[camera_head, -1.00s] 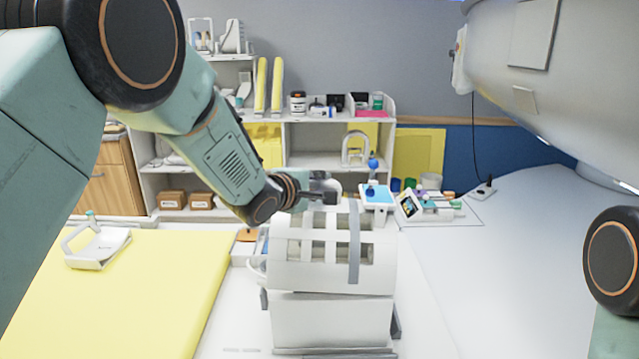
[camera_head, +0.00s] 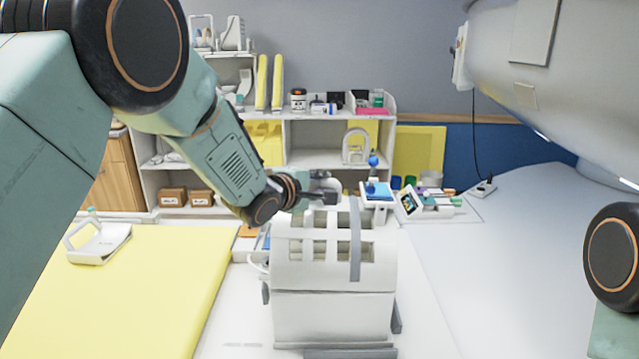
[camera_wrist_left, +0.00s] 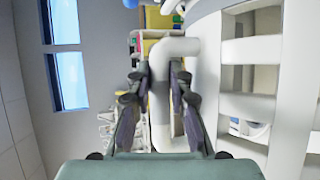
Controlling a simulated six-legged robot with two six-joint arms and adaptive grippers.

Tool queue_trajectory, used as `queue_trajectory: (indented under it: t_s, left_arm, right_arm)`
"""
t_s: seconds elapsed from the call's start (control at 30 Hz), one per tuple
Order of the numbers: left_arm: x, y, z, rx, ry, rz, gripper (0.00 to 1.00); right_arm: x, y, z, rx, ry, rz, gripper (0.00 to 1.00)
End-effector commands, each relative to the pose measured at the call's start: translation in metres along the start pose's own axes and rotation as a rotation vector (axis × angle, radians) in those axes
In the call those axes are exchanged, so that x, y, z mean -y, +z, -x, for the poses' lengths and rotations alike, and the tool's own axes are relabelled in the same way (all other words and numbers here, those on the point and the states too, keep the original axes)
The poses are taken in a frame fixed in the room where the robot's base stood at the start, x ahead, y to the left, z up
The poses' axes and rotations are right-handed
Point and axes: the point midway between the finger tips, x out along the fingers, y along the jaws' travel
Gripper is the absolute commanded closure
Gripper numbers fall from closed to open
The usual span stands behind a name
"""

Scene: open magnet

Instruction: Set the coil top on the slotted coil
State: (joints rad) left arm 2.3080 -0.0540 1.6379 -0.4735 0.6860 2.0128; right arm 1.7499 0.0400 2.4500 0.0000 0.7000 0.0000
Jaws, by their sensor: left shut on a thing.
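The coil top (camera_head: 288,268), a white curved shell with rectangular slots, sits above the lower white coil body (camera_head: 333,318). A thin dark seam runs between them; I cannot tell whether they touch all along it. A grey strap (camera_head: 355,245) runs down the front of the shell. My left gripper (camera_head: 328,196) is at the shell's upper back edge. In the left wrist view its two dark fingers (camera_wrist_left: 160,85) are shut on a white bar-like handle (camera_wrist_left: 162,138), with the white slotted wall (camera_wrist_left: 249,50) just to the right. My right gripper is out of view.
A yellow padded bed (camera_head: 150,290) lies at left with a white handled piece (camera_head: 100,243) on it. A large white scanner body (camera_head: 570,70) overhangs at upper right. Small devices (camera_head: 430,205) stand behind the coil.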

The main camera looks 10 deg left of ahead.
Motion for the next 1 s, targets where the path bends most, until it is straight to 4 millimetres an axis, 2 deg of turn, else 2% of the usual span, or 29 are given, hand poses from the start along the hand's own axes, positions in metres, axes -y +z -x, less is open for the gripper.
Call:
queue_trajectory:
  t_s: [0.03,0.27,0.3,0.57,0.87,1.0]
  left_arm:
    - [0.0058,0.0005,-0.0001,0.000,-0.013,-0.004,1.00]
    - [0.0070,0.0008,0.0000,0.001,-0.015,-0.005,1.00]
    - [0.0069,0.0008,0.0000,0.001,-0.015,-0.005,0.77]
    - [0.0050,0.0004,0.0000,0.000,-0.011,-0.002,0.55]
    - [0.0091,0.0001,0.0006,-0.001,-0.020,-0.001,0.54]
    - [0.0072,-0.0002,0.0082,-0.001,-0.017,-0.001,0.54]
  right_arm:
    - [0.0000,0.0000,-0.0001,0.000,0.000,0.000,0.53]
    - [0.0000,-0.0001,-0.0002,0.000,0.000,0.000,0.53]
    - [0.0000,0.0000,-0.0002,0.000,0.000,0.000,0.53]
    - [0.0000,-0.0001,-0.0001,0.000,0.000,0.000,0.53]
    - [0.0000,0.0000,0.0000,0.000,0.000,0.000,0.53]
    - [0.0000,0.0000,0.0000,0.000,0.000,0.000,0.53]
